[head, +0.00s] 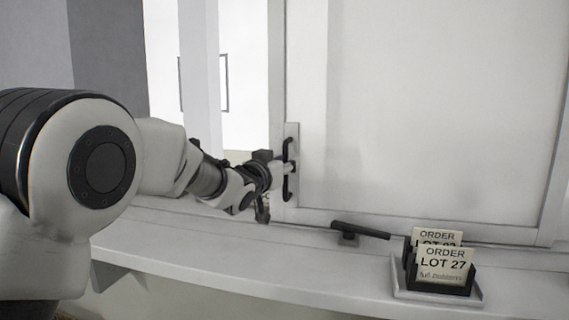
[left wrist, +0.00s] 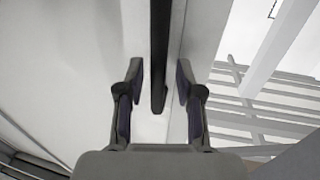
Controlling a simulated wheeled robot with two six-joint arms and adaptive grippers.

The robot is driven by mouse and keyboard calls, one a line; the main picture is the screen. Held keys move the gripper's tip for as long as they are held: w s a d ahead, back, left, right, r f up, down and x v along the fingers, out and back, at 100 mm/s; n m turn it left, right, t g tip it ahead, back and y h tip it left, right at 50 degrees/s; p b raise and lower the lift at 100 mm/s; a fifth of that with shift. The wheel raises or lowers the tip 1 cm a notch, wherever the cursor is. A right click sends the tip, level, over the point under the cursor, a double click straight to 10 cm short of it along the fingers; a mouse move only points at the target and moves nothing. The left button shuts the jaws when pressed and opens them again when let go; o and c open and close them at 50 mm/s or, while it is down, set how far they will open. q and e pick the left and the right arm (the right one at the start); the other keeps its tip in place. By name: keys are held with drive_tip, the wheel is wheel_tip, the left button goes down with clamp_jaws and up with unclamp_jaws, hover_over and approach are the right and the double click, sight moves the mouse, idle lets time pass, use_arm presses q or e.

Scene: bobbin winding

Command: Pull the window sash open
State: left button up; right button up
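The window sash (head: 425,110) is a large pale panel in a white frame. A black upright handle (head: 290,178) is on a light plate at its left edge. My left gripper (head: 282,167) is at this handle. In the left wrist view, the dark handle bar (left wrist: 159,60) runs down between the fingertips of my left gripper (left wrist: 159,82). The fingers are open, one on each side of the bar, with a gap showing on both sides. My right gripper is in neither view.
A white sill or counter (head: 250,255) runs below the window. A black bar on a small base (head: 360,231) sits on it, right of the handle. Farther right, a tray (head: 440,292) holds order cards (head: 444,262) in a black holder. The counter's front left is clear.

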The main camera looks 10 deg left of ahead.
use_arm(q)
drive_tip(key=shift+w+a+f, duration=0.1)
drive_tip(key=shift+w+f, duration=0.05)
drive_tip(key=shift+w, duration=0.1)
drive_tip(key=v, duration=1.2)
drive_tip(key=shift+a, duration=0.1)
